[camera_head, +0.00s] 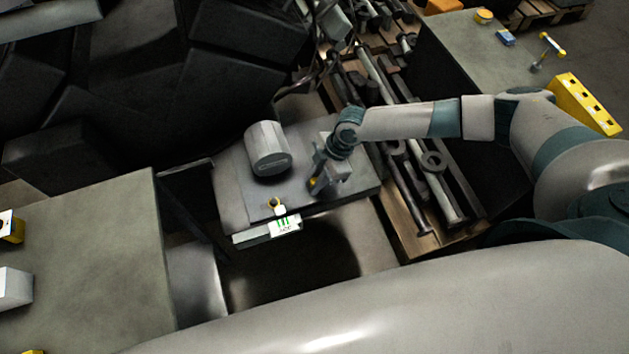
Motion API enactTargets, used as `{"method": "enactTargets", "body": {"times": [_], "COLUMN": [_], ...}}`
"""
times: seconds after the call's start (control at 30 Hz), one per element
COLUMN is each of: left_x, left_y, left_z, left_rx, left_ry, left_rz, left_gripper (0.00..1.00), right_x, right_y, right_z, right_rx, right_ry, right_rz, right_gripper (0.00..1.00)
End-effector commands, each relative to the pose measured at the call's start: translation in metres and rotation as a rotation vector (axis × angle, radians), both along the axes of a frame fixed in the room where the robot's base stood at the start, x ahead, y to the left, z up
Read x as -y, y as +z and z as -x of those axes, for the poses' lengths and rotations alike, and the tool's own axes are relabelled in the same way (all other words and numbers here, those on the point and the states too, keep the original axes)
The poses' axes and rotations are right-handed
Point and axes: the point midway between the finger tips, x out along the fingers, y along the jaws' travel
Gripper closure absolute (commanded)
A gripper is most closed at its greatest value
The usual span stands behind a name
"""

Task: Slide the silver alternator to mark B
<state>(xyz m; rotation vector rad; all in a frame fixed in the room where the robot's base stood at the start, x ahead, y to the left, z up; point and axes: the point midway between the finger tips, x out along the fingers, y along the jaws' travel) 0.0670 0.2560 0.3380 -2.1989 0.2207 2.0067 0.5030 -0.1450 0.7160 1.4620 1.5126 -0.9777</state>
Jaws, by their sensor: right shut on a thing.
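A silver-grey cylindrical thing (267,148), which looks like the alternator, sits on a grey plate (232,190) in the middle of the head view. My right gripper (317,178) is low over the plate, to the right of the cylinder and apart from it. It is shut on a small light-grey block (342,170). The gripper partly hides this block, and I cannot tell exactly what it is. A yellow spot shows by the fingertips. I cannot make out mark B. My left gripper is not in view.
A wooden pallet of metal rods (432,205) lies to the right. A grey bench top (90,255) stands at left. Dark machinery rises behind.

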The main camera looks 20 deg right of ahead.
Motion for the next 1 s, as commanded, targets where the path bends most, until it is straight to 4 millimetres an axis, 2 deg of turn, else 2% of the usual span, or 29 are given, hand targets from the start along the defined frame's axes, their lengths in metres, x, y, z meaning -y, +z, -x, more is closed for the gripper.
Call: {"method": "enactTargets", "body": {"times": [0.43,0.47,0.53,1.0], "left_x": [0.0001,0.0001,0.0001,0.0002], "left_y": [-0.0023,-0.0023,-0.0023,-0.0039], "left_z": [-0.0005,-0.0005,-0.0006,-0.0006], "left_rx": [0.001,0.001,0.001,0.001], "left_ry": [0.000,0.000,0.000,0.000], "left_rz": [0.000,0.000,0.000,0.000], "left_gripper": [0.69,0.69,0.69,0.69], "right_x": [-0.0038,-0.0039,-0.0039,-0.0007], "right_y": [0.0006,0.0005,0.0007,0.0052], "right_z": [0.0002,0.0002,0.0002,-0.0005], "right_rx": [0.000,-0.001,-0.001,0.001], "right_ry": [0.000,0.000,0.000,0.000], "right_rz": [-0.002,-0.002,-0.002,-0.001], "right_gripper": [1.00,0.82,0.66,0.66]}}
